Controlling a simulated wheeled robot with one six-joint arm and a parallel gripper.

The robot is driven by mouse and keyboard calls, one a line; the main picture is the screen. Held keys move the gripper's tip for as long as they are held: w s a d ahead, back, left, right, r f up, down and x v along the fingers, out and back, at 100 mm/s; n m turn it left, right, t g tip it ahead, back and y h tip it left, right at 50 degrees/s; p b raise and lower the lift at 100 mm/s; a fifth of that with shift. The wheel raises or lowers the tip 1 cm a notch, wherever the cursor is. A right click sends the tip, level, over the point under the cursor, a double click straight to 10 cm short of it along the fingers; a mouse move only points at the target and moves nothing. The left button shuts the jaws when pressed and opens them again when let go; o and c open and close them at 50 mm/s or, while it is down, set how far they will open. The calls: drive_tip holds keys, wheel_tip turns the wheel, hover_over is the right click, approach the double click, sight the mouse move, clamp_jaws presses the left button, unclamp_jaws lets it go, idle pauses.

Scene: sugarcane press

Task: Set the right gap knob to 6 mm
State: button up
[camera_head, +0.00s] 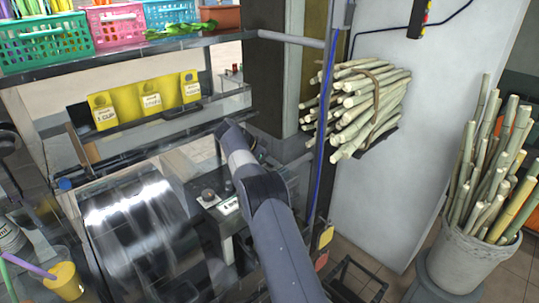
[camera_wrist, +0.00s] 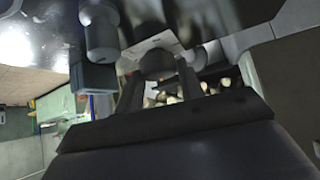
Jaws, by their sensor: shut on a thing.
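In the wrist view, my gripper (camera_wrist: 160,82) has its two dark fingers on either side of a dark round knob (camera_wrist: 155,62), which stands in front of a pale plate. The gripper is shut on this knob, apparently the right gap knob. Its pointer and scale cannot be read. In the head view, my arm reaches to the press and hides the gripper and the held knob. Another dark knob (camera_head: 208,195) on a white plate shows just left of my arm.
The shiny press roller (camera_head: 135,225) lies left of my arm. A blue-cabled post (camera_head: 325,120) stands close on the right, by a cane bundle (camera_head: 360,105). A cane bucket (camera_head: 465,260) is far right.

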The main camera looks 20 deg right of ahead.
idle(0.4)
drive_tip(key=o, duration=1)
drive_tip(key=shift+a, duration=0.1)
drive_tip(key=v, duration=1)
drive_tip(key=shift+a+r+b, duration=0.2)
drive_tip(key=shift+r+b, duration=0.05)
drive_tip(key=shift+b, duration=0.05)
